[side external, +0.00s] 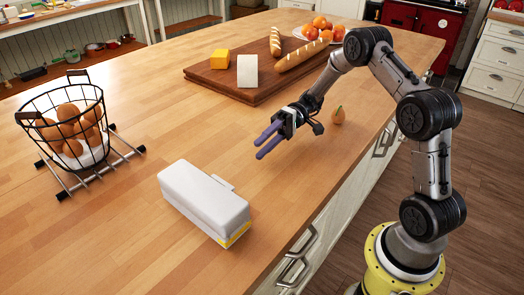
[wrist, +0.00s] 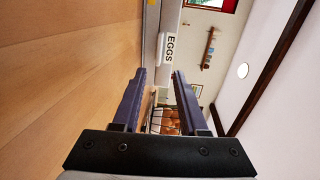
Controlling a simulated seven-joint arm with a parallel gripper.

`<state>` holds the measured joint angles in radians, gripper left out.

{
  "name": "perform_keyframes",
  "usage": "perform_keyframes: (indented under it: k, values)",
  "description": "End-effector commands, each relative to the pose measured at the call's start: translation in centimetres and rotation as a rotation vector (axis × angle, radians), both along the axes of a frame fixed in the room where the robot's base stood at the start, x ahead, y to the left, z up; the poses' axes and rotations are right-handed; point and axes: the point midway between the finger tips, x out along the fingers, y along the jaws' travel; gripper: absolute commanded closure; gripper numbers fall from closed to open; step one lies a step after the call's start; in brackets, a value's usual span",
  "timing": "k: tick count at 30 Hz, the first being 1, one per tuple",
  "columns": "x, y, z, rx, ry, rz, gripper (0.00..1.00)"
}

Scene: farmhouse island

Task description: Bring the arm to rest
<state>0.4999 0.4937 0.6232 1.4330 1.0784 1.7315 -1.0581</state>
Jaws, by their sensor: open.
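My gripper (side external: 259,147) is above the wooden island top, with its two purple fingers apart and nothing between them. The fingers point to the lower left in the side view, and the arm is bent over the island's right edge. In the wrist view my gripper (wrist: 160,72) also shows spread fingers. Beyond them is a white box with a label reading EGGS (wrist: 170,48). In the side view the white lidded box (side external: 203,200), with a yellow patch low at one end, stands on the wood in front of the gripper, apart from it.
A wire basket (side external: 62,128) of brown eggs stands on a rack at left. A cutting board (side external: 226,84) at the back holds two baguettes, a yellow block and a white block. A fruit plate (side external: 307,38) is behind.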

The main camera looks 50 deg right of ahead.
Motion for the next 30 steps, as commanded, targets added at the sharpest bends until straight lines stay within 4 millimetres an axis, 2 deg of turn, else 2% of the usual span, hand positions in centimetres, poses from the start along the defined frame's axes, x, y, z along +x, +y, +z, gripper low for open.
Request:
perform_keyframes:
  k: [3, 5, 6, 9, 14, 17, 21, 25, 30]
  values:
    - [0.2, 1.8, 3.6, -0.045, -0.089, 0.048, 0.57]
    - [-0.4, 3.2, 6.1, -0.077, -0.141, 0.089, 0.57]
    - [-1.2, 4.2, 7.7, -0.109, -0.178, 0.122, 0.57]
    - [-4.0, 6.6, 11.0, -0.218, -0.246, 0.203, 0.57]
    - [-9.5, 9.1, 14.0, -0.437, -0.302, 0.287, 0.57]
    - [-13.2, 9.7, 14.8, -0.594, -0.33, 0.306, 0.57]
    - [-18.0, 9.3, 14.9, -0.826, -0.373, 0.276, 0.57]
    - [-21.6, 7.6, 14.1, -1.032, -0.419, 0.187, 0.57]
    - [-24.2, 4.2, 12.5, -1.252, -0.471, 0.0, 0.57]
